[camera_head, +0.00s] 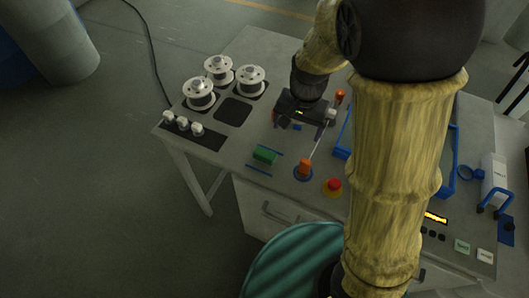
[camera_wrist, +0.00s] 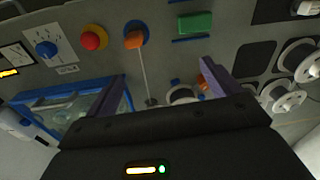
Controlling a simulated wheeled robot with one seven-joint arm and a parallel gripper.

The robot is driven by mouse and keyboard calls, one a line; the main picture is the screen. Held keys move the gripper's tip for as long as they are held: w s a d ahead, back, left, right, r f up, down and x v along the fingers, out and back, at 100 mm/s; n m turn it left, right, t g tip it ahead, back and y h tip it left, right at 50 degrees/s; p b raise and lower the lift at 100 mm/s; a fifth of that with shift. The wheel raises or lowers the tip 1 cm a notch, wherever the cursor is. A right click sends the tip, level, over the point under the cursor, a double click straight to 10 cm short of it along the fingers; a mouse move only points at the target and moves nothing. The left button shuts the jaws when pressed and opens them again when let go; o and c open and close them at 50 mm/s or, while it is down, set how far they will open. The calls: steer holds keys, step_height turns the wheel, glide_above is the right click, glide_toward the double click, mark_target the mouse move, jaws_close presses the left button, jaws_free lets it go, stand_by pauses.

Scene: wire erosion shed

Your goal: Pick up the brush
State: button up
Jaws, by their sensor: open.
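My gripper (camera_head: 302,119) is open above the grey worktop (camera_head: 262,48), pointing down. In the wrist view its two purple-grey fingers stand apart with a gap between them (camera_wrist: 160,78). No brush can be made out with certainty. A thin pale rod (camera_wrist: 143,75) runs from an orange block (camera_wrist: 134,40) on a blue disc towards the gap; the same orange block (camera_head: 305,167) shows in the head view. A white rounded thing (camera_wrist: 182,96) and a small orange thing (camera_wrist: 204,82) lie near the right finger, partly hidden by the gripper.
Several white spools (camera_head: 201,95) stand at the left. A green block (camera_head: 265,155) and a red button (camera_head: 333,186) are near the front edge. A blue-rimmed tray (camera_wrist: 72,84) lies beside the gripper, mostly behind my arm in the head view. A dark square (camera_head: 233,110) is bare.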

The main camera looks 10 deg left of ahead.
steer(key=m+p, duration=0.1)
glide_above(265, 153)
steer(key=shift+w+a+r, duration=0.15)
steer(key=shift+w+r, duration=0.1)
steer(key=shift+r, duration=0.15)
step_height(265, 153, down, 12)
steer(key=shift+f+p, duration=0.1)
steer(key=shift+p, duration=0.65)
steer(key=f+p, duration=0.1)
steer(key=f, duration=0.3)
steer(key=shift+s, duration=0.2)
steer(key=shift+f, duration=0.6)
